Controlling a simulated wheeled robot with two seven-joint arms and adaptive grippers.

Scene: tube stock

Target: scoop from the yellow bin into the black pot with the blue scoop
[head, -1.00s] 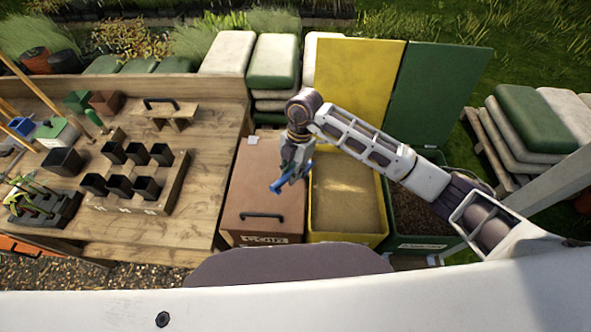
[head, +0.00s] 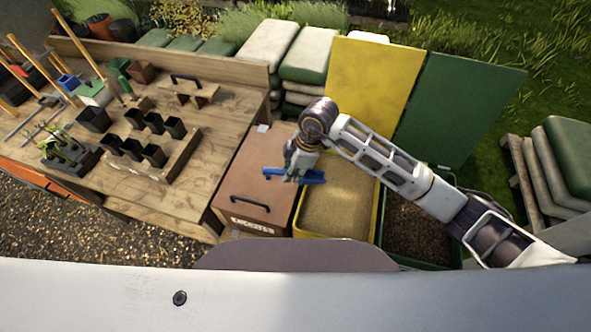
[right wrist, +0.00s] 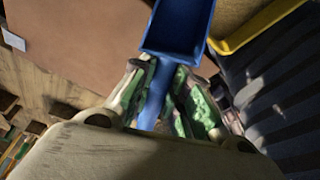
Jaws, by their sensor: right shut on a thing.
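My right gripper (head: 299,172) is shut on the handle of the blue scoop (head: 312,176). The right wrist view shows the scoop's pan (right wrist: 179,28) plain blue, with no material visible in it. In the head view the scoop is above the border between the closed brown bin and the yellow bin (head: 374,222). The yellow bin is open and holds tan, grainy material. A single black pot (head: 93,118) stands on the wooden bench at the left, and several smaller black pots (head: 133,148) sit in a wooden rack beside it. My left gripper is not in view.
The brown bin (head: 250,185) has its lid down. A green bin (head: 415,262) with dark material is right of the yellow one. Their raised lids, yellow (head: 375,90) and green (head: 460,105), stand behind. A seedling tray (head: 72,155) is on the bench (head: 215,145).

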